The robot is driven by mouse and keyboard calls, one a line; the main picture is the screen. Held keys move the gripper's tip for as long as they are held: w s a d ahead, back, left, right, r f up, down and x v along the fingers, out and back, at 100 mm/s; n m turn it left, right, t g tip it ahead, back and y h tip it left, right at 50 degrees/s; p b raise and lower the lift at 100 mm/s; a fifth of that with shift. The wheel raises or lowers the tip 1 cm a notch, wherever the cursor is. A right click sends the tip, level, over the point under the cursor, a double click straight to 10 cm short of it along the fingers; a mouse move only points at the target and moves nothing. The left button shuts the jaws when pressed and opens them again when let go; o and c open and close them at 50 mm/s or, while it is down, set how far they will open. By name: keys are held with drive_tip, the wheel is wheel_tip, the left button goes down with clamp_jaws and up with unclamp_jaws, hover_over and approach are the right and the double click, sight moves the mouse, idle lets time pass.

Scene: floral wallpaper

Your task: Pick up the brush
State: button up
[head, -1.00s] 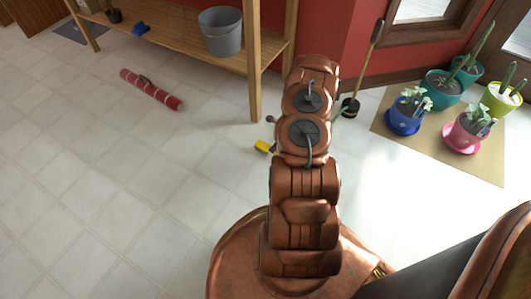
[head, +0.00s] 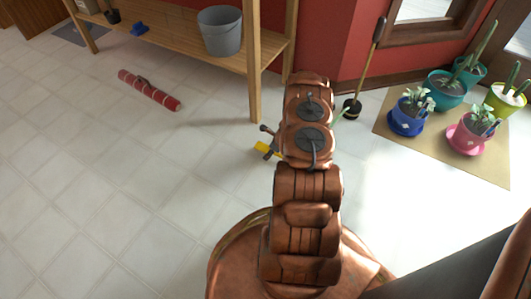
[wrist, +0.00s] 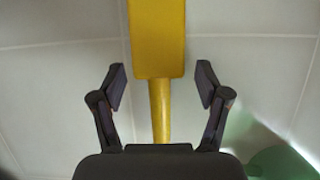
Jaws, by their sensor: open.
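The yellow brush (head: 262,147) lies on the floor just left of my arm in the head view, partly covered by my gripper. In the wrist view the brush (wrist: 157,40) shows a wide yellow block at the top and a narrower yellow handle running down toward my gripper's palm. My gripper (wrist: 161,76) is open, with one dark finger on each side of the brush and a visible gap to each. It holds nothing. In the head view much of my gripper is hidden behind my arm.
A wooden shelf (head: 180,40) with a grey bucket (head: 221,32) stands behind. A red roll (head: 149,89) lies on the floor at left. Potted plants stand on a tan mat (head: 480,165) at right. A long-handled tool (head: 367,65) leans by the wall.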

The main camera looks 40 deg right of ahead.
sight(268, 149)
clamp_jaws()
drive_tip(key=shift+r+p, duration=1.25)
drive_tip(key=shift+r, duration=0.75)
drive_tip(key=shift+s+a, duration=0.95)
drive_tip(key=shift+s, duration=0.1)
drive_tip(key=shift+s+a+r+p, duration=0.15)
drive_tip(key=shift+s+a+p, duration=0.3)
drive_tip(key=shift+s+a, duration=1)
drive_tip(key=shift+s+a+r+p, duration=0.15)
drive_tip(key=shift+s+a+p, duration=0.3)
drive_tip(key=shift+s+a, duration=0.95)
drive_tip(key=shift+s+a+r+p, duration=0.15)
drive_tip(key=shift+s+a+p, duration=0.3)
drive_tip(key=shift+s, duration=0.35)
drive_tip(key=shift+s+a+r+p, duration=0.1)
drive_tip(key=shift+s+a+p, duration=0.3)
drive_tip(key=shift+s, duration=0.4)
drive_tip(key=shift+s+a, duration=0.55)
drive_tip(key=shift+s, duration=0.05)
